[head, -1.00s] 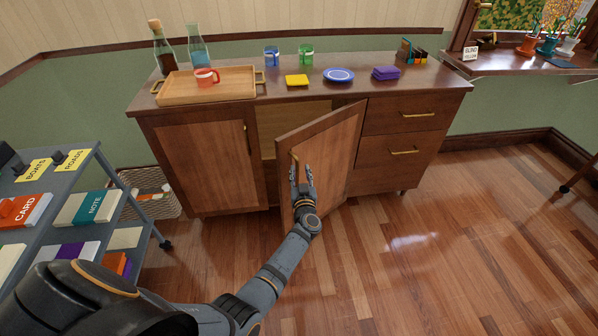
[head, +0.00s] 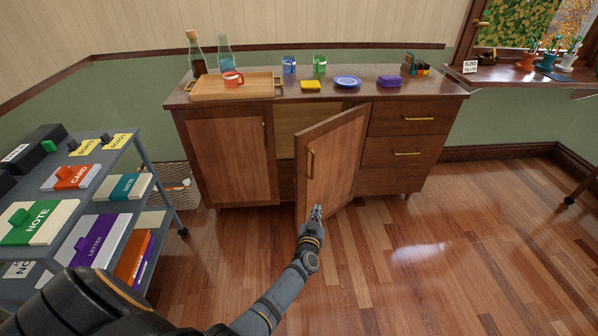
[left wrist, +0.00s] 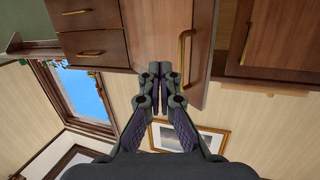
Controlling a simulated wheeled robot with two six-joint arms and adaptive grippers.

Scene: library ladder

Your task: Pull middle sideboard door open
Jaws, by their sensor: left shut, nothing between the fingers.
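The middle sideboard door (head: 332,162) stands ajar, swung outward with its hinge side on the right. Its brass handle (head: 310,164) is on the free left edge. My left gripper (head: 316,211) is shut and empty, below the handle and apart from it, in front of the door's lower part. In the left wrist view the closed fingers (left wrist: 160,80) show, with the door (left wrist: 199,45) and its handle (left wrist: 184,50) just beyond them. The sideboard (head: 232,160) has a closed left door and drawers on the right. My right gripper is not in view.
A grey cart (head: 150,165) with boxes and binders stands at the left, near my left arm. A wooden tray (head: 212,95) with a red mug, cups and a blue plate (head: 348,82) rest on the sideboard top. The floor at the right is clear.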

